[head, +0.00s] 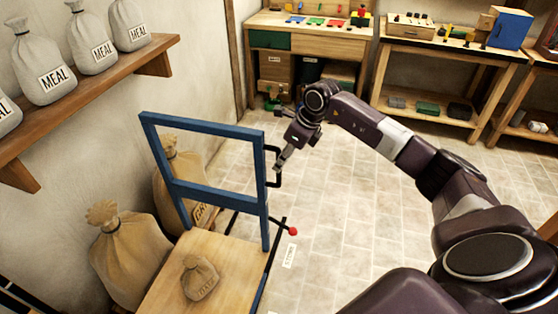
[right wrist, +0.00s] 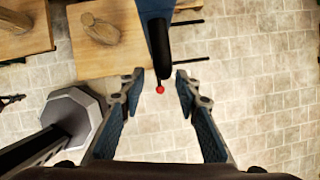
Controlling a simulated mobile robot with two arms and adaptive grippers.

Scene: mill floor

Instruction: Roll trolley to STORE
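The trolley has a blue upright frame (head: 203,192) and a wooden deck (head: 190,275). A small tan sack (head: 200,278) lies on the deck. A black handle (head: 277,167) sticks out from the frame's right post. It also shows in the right wrist view (right wrist: 161,48). My right gripper (head: 281,163) is at this handle. In the right wrist view the gripper (right wrist: 158,80) has its fingers apart, with the handle's line between them; contact cannot be told. A red-knobbed lever (head: 292,231) sits low beside the deck. A STORE label (head: 289,256) is on the floor right of the trolley. My left gripper is out of view.
Large sacks (head: 130,255) stand against the wall left of the trolley. A wall shelf (head: 90,90) holds several MEAL sacks. Workbenches (head: 310,38) line the back. The tiled floor (head: 350,190) between the trolley and the benches is clear.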

